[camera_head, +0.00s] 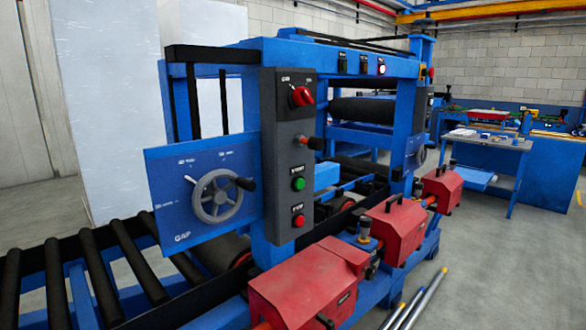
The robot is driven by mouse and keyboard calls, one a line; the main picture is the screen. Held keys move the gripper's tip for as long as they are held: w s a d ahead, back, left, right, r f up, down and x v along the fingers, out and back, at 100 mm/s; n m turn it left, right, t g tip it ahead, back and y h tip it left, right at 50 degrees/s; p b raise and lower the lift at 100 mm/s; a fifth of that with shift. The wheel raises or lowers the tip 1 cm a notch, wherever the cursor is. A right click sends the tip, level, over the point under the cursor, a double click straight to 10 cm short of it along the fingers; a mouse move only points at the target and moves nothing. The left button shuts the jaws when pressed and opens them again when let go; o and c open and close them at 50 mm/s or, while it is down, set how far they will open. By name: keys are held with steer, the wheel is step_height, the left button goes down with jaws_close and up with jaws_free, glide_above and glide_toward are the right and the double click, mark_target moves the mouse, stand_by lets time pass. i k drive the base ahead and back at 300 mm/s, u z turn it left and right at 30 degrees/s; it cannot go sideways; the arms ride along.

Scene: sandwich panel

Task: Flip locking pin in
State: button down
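A blue and dark grey roller machine (290,55) fills the middle of the camera_head view. A short pin-like part (312,142) with an orange-red end and a dark end sticks out to the right from the grey control panel (284,150), above the green button. Another small upright part with a dark top (364,230) stands between the red housings. I cannot tell for sure which one is the locking pin, or whether it is in or out. The panel also has a red rotary switch (301,96), a green button (298,184) and a red button (298,220). My gripper is not in view.
A grey handwheel (216,196) with a black handle sits on a blue plate, left of the panel. Red housings (310,285) jut out along the machine's near side. Metal rods (413,305) are at the lower right. The floor (500,255) to the right is mostly clear.

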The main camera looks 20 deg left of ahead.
mark_target(314, 143)
steer(key=u, duration=1.15)
steer(key=k, duration=0.85)
steer(key=z, duration=0.2)
steer(key=i, duration=1)
steer(key=u, duration=0.05)
